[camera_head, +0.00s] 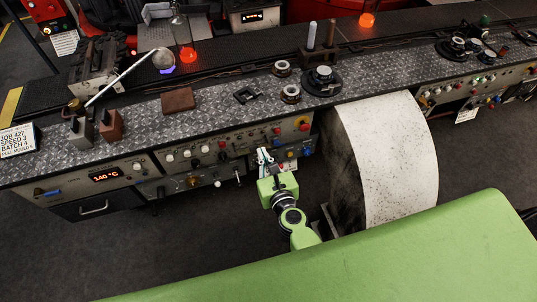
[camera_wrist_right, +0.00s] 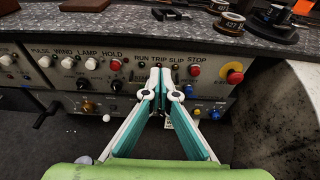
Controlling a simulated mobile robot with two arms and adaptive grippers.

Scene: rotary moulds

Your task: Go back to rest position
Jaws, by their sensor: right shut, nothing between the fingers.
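My right gripper (camera_head: 264,156) is in front of the control panel below the workbench, left of the large pale drum. In the right wrist view my right gripper (camera_wrist_right: 160,74) is shut, its two fingertips together with nothing between them. The fingers point at the panel (camera_wrist_right: 60,72), below the RUN, TRIP and SLIP labels. Whether the fingertips touch the panel cannot be told. My left gripper is not in view.
The pale drum (camera_head: 390,150) stands right of my right arm. The metal-topped bench (camera_head: 225,110) holds a brown block (camera_head: 178,99), black rings (camera_head: 291,93) and a ladle (camera_head: 163,58). Dark floor (camera_head: 130,240) lies open at lower left.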

